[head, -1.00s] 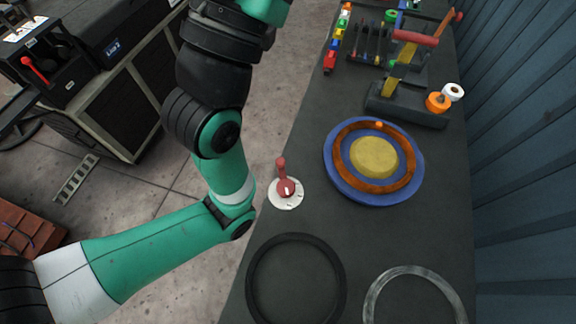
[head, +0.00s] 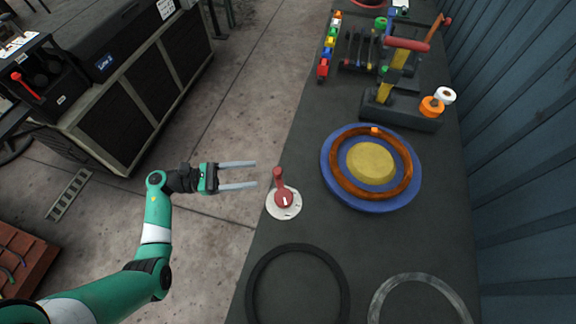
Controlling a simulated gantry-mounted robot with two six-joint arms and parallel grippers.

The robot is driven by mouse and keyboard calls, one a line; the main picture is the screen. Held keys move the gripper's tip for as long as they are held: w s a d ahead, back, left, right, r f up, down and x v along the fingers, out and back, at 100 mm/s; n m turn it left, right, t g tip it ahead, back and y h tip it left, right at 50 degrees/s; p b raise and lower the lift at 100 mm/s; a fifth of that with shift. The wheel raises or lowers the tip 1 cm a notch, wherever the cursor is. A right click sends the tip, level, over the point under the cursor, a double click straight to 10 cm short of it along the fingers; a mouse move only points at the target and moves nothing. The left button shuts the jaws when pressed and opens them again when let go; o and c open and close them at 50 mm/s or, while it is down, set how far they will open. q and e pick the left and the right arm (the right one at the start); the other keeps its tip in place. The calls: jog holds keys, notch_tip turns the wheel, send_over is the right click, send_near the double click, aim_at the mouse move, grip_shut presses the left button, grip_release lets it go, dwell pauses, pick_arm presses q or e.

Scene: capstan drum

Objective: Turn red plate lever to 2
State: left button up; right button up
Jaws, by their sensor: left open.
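The red lever (head: 280,184) sits on a small pale round plate (head: 291,211) at the left edge of the dark bench. The lever's handle points up and slightly left in the head view. Marks on the plate are too small to read. My left gripper (head: 256,174) is open and empty, its two fingers pointing right toward the lever. The fingertips are just left of the lever, apart from it, over the floor beside the bench. My right gripper is not in view.
A blue disc (head: 374,204) with an orange ring and yellow centre lies right of the lever. A black ring (head: 254,285) and a grey ring (head: 376,300) lie nearer. An orange roll (head: 430,107) and a red-handled tool (head: 405,45) are farther back.

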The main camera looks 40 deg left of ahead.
aim_at(281, 170)
pick_arm(q)
jog(key=x, duration=1.1)
jog(key=shift+w+d, duration=0.15)
jog(key=shift+w, duration=0.15)
grip_shut()
dwell(0.8)
